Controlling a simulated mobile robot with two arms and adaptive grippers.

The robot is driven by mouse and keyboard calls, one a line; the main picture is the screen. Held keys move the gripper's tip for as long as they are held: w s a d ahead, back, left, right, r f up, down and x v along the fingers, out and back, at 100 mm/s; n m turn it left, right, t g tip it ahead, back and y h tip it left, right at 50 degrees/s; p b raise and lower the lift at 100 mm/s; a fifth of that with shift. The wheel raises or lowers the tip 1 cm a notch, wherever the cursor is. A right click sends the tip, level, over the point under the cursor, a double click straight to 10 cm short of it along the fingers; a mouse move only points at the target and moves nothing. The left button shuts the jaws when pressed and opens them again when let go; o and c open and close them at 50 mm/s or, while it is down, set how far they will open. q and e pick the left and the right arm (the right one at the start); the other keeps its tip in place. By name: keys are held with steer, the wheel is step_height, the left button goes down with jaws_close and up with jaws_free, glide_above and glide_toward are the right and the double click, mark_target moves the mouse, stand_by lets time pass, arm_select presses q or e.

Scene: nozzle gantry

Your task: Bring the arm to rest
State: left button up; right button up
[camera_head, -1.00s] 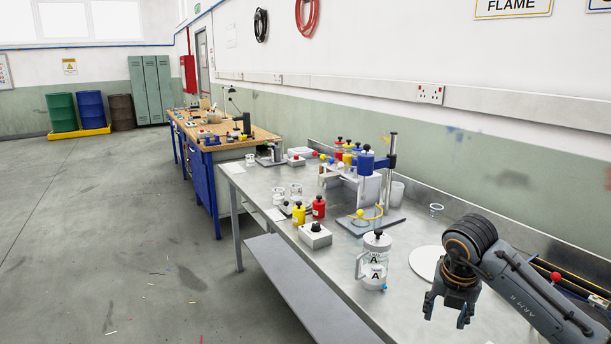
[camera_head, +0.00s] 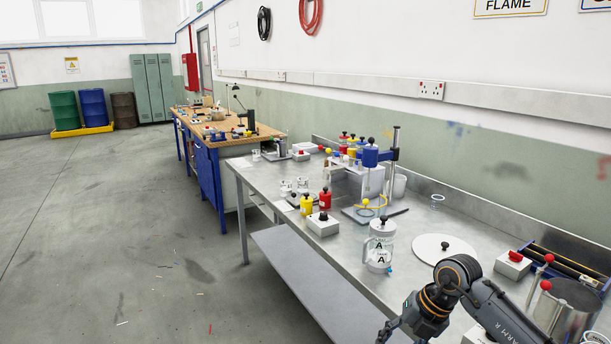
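My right arm comes in from the lower right, over the steel bench (camera_head: 262,188). Its gripper (camera_head: 388,336) is at the bottom edge, partly cut off, and I cannot tell whether it is open or shut. I see nothing held in the part that shows. My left gripper is not in view.
A nozzle stand with a blue top (camera_head: 370,155) stands behind the jar. Grey, yellow and red items stand left.

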steer(key=a+f+m+t+y, duration=0.2)
steer(key=a+f+m+y, duration=0.3)
steer(key=a+f+y, duration=0.5)
steer(key=s+d+f+m+t+h, duration=0.3)
steer(key=f+m, duration=0.3)
steer(key=f, duration=0.2)
steer(key=s+d+f+m+t+h, duration=0.25)
steer(key=d+f+m, duration=0.2)
steer(key=f, duration=0.35)
steer(key=s+d+f+m+t+h, duration=0.25)
steer(key=f+m, duration=0.35)
steer(key=f, duration=0.3)
steer(key=s+d+f+m+g+h, duration=0.2)
steer(key=s+f+m+h, duration=0.1)
steer(key=s+f, duration=0.55)
steer(key=s+d+f+m+g+h, duration=0.25)
steer(key=s+f, duration=0.35)
steer(key=s, duration=0.5)
steer(key=s+f+m+g, duration=0.1)
steer(key=s+f+g, duration=0.1)
steer(key=s, duration=0.9)
steer(key=s+f+m+g, duration=0.1)
steer(key=s+f+g, duration=0.2)
steer(key=s, duration=0.8)
steer(key=shift+m+g+h, duration=0.35)
steer(key=shift+m, duration=0.05)
